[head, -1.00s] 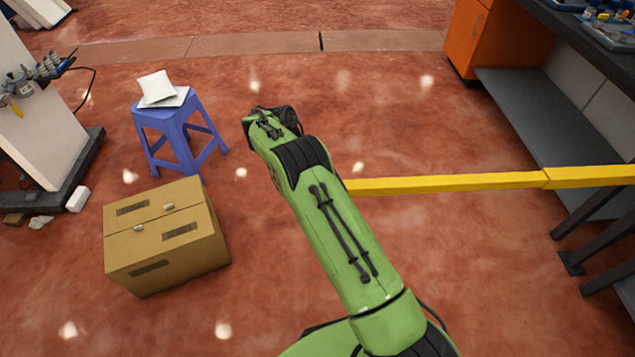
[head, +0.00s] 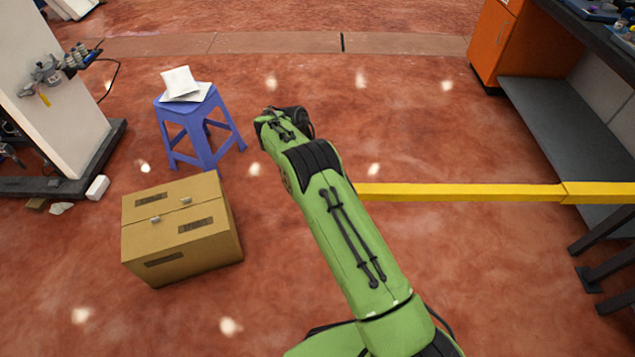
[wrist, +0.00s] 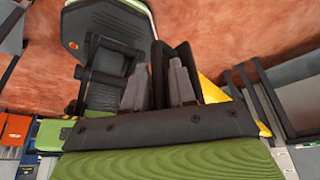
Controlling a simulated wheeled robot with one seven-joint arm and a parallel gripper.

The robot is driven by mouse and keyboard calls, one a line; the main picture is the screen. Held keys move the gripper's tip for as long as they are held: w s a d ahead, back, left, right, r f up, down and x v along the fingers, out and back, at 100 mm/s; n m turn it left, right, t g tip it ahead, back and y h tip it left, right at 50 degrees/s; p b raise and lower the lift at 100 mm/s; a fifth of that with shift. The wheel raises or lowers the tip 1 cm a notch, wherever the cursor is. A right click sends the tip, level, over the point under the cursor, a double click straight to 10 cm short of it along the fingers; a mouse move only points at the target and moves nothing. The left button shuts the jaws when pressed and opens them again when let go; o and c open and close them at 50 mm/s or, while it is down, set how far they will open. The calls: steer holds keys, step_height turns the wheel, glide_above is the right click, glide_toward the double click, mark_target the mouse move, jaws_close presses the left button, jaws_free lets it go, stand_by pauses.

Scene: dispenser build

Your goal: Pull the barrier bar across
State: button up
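The barrier bar (head: 460,191) is a long yellow bar in the head view. It runs level from the workbench side at the right to my green arm, which hides its left end. A joint or sleeve shows on it near the bench. In the wrist view a yellow piece of it (wrist: 211,90) shows just right of my gripper (wrist: 158,84). The two grey fingers stand apart with a dark upright piece between and behind them. I cannot tell whether they press on it. The gripper's fingers are hidden in the head view.
A cardboard box (head: 182,232) and a blue stool (head: 200,125) with white packets stand left of my arm. A pale machine (head: 60,90) is at the far left. A dark workbench (head: 575,130) with an orange cabinet (head: 506,42) is at the right. Floor ahead is clear.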

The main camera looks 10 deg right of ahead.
steer(key=p+v, duration=1.4)
steer(key=v, duration=0.2)
steer(key=shift+s+d, duration=0.15)
steer(key=shift+s, duration=0.05)
steer(key=shift+f, duration=0.1)
